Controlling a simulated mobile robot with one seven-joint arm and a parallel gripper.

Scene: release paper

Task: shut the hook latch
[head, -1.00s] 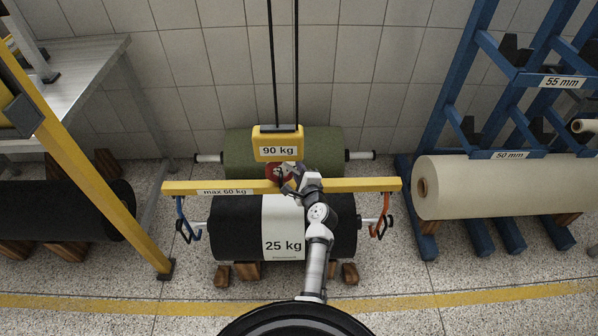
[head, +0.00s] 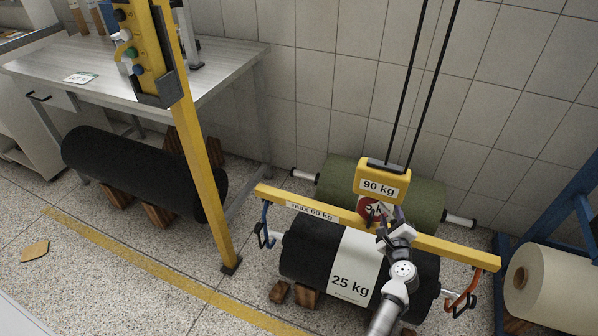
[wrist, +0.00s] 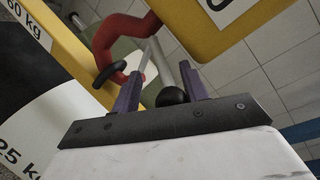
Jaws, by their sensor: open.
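The red hook (head: 368,208) hangs under the yellow 90 kg hoist block (head: 381,182), at the middle of the yellow beam (head: 440,243). In the wrist view the red hook (wrist: 120,32) curves ahead of my gripper. A dark, rounded piece (wrist: 108,73) lies by its lower end; I cannot tell whether it is the latch. My gripper (head: 386,213) is at the hook. In the wrist view its purple fingers (wrist: 162,75) are apart. A black ball (wrist: 172,97) and a thin pale strip show between them; contact is unclear. The latch's state cannot be made out.
A black 25 kg roll (head: 310,248) lies under the beam, with a blue end hook (head: 266,225) and an orange one (head: 468,290). A green roll (head: 335,180) lies behind. A yellow post (head: 205,170) and metal table (head: 225,62) stand left, a cream roll (head: 560,288) right.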

